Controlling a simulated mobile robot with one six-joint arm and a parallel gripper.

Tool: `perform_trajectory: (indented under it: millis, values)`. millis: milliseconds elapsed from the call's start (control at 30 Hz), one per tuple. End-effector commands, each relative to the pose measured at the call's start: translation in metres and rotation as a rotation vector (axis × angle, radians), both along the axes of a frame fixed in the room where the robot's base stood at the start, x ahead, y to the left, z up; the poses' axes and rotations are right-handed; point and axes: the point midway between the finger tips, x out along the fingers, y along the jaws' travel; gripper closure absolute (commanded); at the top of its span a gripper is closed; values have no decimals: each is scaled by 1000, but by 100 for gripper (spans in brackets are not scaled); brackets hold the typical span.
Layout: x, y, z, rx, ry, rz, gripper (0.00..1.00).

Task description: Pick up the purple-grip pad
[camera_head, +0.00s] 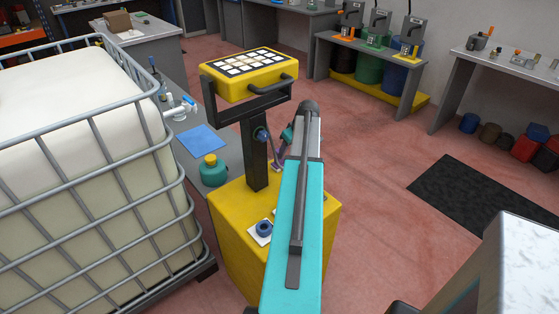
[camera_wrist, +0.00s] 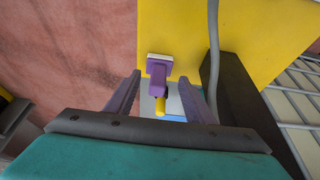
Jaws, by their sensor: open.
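The purple-grip pad (camera_wrist: 158,70) shows in the wrist view as a purple grip with a flat whitish top edge, in front of a yellow surface (camera_wrist: 225,30). My gripper (camera_wrist: 160,78) has its two purple fingers spread, one on each side of the pad, with visible gaps. The fingers do not appear to touch it. A yellow rounded piece (camera_wrist: 160,105) shows just below the grip; I cannot tell whether it belongs to the pad. In the head view my gripper (camera_head: 279,155) is beside the dark post, partly behind my arm, and I cannot make out the pad there.
A dark post (camera_head: 256,155) on a yellow cabinet (camera_head: 230,225) carries a yellow keypad box (camera_head: 248,75). A caged white tank (camera_head: 90,150) stands at left. A bench with a blue mat (camera_head: 202,139) and a green-yellow bottle (camera_head: 213,170) lies between.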

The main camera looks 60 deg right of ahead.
Motion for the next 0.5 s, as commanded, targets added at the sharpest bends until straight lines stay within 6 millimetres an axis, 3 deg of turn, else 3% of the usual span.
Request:
perform_trajectory:
  millis: [233, 500]
  values:
    - [29, -11, 2, -1, 0, 0, 52]
    - [41, -15, 0, -1, 0, -1, 52]
